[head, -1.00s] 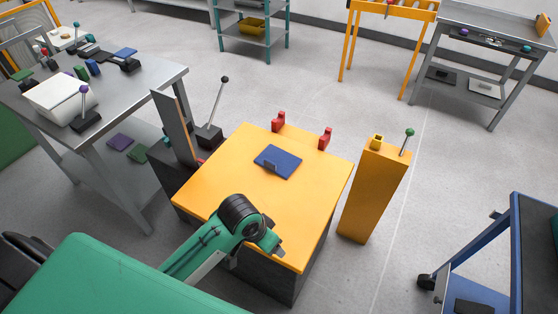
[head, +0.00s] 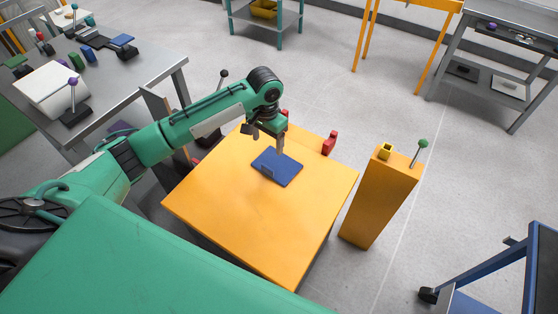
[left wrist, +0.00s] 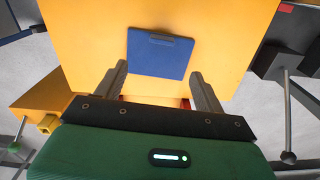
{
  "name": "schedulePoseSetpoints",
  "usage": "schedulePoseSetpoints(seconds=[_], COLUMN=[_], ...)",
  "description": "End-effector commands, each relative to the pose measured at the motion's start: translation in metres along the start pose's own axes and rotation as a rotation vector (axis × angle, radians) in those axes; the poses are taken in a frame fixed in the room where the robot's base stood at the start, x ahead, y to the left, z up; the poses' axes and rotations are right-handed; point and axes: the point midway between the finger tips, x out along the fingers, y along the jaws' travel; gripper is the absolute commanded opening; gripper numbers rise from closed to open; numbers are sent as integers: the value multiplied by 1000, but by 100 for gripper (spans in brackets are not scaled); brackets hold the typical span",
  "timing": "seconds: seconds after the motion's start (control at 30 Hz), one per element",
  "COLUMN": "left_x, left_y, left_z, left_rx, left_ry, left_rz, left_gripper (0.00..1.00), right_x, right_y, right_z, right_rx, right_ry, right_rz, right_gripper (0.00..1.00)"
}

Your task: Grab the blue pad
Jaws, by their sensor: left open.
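The blue pad (head: 277,167) lies flat on the orange table top (head: 240,220), towards its far side. It also shows in the left wrist view (left wrist: 160,54), with a small raised handle-like part near its far edge there. My left gripper (head: 268,143) is over the pad's far edge and points down. In the left wrist view its two fingers (left wrist: 158,82) are spread apart, one near each side of the pad, with nothing between them. I cannot tell the exact height of the fingertips above the pad. My right gripper is not in view.
Red brackets (head: 330,143) stand at the table's far edge. An orange post (head: 378,200) with a yellow piece and a green-knobbed lever (head: 420,150) is to the right. A grey workbench (head: 140,75) with loose items is at the left.

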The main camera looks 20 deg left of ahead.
Motion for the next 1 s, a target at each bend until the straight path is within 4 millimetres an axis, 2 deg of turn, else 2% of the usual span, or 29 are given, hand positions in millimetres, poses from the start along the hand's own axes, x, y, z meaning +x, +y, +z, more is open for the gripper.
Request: schedulePoseSetpoints(seconds=[0.13, 0.4, 0.67, 0.9, 1.0], left_x=[18, 70, 90, 125, 134], left_y=[-2, -2, -3, -4, -4], left_z=[0, 0, -1, -2, -1], left_rx=[-6, -5, -4, -4, -3], left_ry=[-6, -5, -3, -3, -2], left_rz=[0, 0, -1, -1, -1], left_gripper=[71, 71, 71, 71, 71], right_x=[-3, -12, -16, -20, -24], right_y=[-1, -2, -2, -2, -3], right_z=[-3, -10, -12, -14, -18], right_rx=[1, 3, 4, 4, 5], right_ry=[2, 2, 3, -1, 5], right_rz=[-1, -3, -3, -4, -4], right_gripper=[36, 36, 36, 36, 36])
